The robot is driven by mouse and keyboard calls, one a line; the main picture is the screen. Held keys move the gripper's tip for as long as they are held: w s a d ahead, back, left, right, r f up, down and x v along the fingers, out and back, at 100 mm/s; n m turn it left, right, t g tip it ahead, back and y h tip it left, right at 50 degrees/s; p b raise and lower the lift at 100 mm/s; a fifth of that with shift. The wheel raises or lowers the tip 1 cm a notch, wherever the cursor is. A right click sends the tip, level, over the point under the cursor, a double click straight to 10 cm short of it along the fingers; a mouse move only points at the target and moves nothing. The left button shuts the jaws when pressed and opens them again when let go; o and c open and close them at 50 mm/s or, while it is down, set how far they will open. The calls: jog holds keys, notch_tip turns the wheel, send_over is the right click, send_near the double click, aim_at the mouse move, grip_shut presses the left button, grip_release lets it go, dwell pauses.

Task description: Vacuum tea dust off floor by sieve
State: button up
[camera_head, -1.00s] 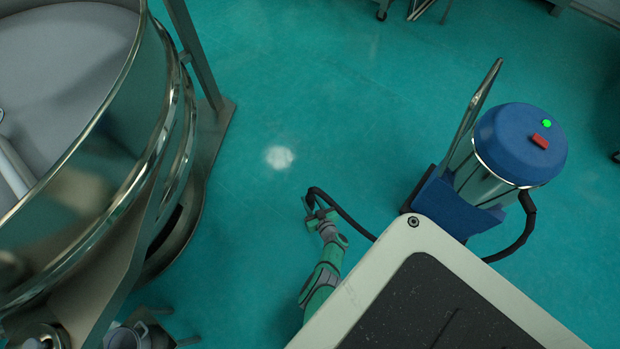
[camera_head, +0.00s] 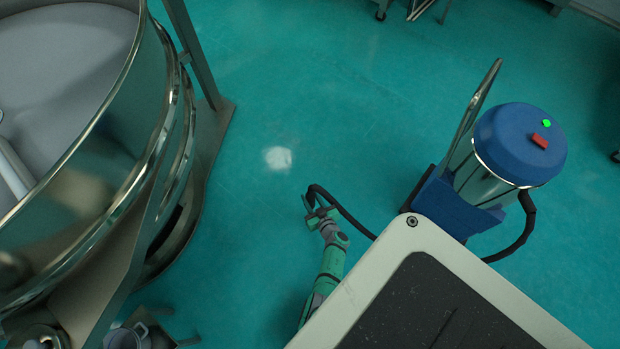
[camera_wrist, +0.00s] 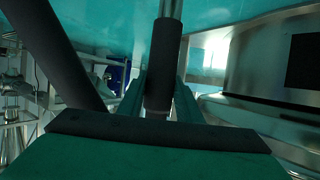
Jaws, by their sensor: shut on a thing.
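A pale patch of tea dust (camera_head: 278,159) lies on the green floor to the right of the sieve (camera_head: 150,160). The vacuum (camera_head: 492,160) has a blue lid with a green light and a red switch, and stands at the right. Its black hose (camera_head: 350,218) runs to my gripper (camera_head: 318,212), which is just below and right of the dust in the head view. In the wrist view my gripper (camera_wrist: 162,100) is shut on the dark vacuum wand handle (camera_wrist: 162,62), with a metal tube (camera_wrist: 171,8) beyond it. The nozzle's floor end is hidden.
The sieve's frame leg and foot (camera_head: 215,110) stand on the floor left of the dust. A grey container (camera_head: 125,338) is at the bottom left. Floor beyond the dust is clear. Furniture legs show at the far edge.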

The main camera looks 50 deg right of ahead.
aim_at(311, 196)
jog(key=shift+a+r, duration=0.1)
jog(key=shift+r, duration=1.95)
jog(key=shift+w+r, duration=0.1)
jog(key=shift+r, duration=0.05)
jog(key=shift+w, duration=0.1)
